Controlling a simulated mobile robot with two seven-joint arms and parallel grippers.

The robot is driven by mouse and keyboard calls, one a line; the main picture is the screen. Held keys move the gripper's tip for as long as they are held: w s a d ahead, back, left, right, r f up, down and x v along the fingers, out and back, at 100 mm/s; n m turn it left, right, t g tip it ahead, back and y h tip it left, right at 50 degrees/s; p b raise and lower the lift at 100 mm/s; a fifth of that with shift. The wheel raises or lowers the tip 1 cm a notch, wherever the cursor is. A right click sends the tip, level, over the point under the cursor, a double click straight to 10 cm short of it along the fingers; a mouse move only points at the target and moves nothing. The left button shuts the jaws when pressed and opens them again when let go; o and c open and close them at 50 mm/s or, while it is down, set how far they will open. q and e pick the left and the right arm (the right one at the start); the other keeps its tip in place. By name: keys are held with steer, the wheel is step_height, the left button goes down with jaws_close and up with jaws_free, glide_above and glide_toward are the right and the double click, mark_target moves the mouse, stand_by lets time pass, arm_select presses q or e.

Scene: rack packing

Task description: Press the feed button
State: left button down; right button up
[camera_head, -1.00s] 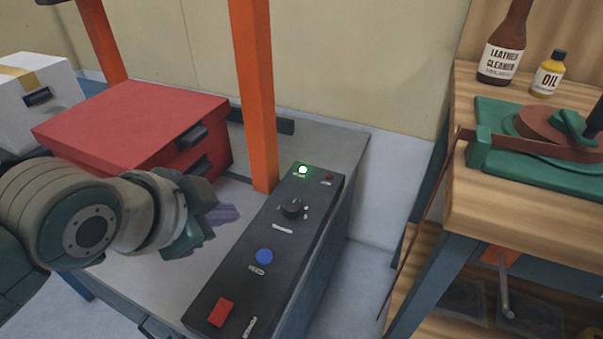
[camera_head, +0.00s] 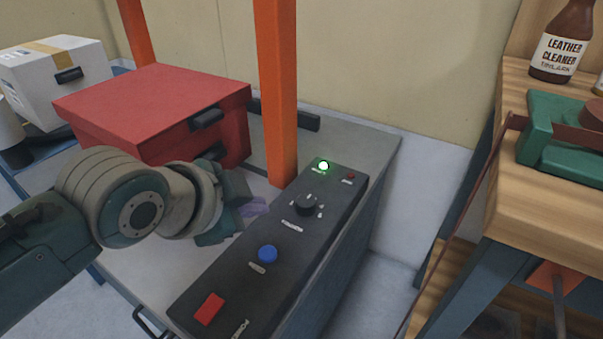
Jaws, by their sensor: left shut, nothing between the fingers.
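The control panel (camera_head: 240,285) is a long black strip on the right side of the grey machine. It carries a round blue button (camera_head: 267,254), a square red button (camera_head: 209,309) and a black knob (camera_head: 306,205). A lit green lamp (camera_head: 323,165) and a small dark red lamp (camera_head: 348,177) sit at its far end. The small labels are too blurred to read. My left gripper (camera_head: 234,214) is shut and empty, above the grey surface, left of the blue button and apart from it. My right gripper is not in view.
An orange post (camera_head: 277,100) stands beside the panel's far end. A red box (camera_head: 150,110) lies behind my left arm, with a white carton (camera_head: 55,85) farther left. A wooden bench (camera_head: 500,185) with a brown bottle (camera_head: 562,45) stands at the right.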

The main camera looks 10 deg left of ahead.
arm_select(q)
steer(key=b, duration=0.6)
glide_above(262, 257)
step_height(262, 257, down, 7)
steer(key=shift+f+b, duration=0.4)
steer(key=shift+f, duration=0.05)
steer(key=shift+f, duration=0.1)
stand_by(1.2)
steer(key=shift+f, duration=0.3)
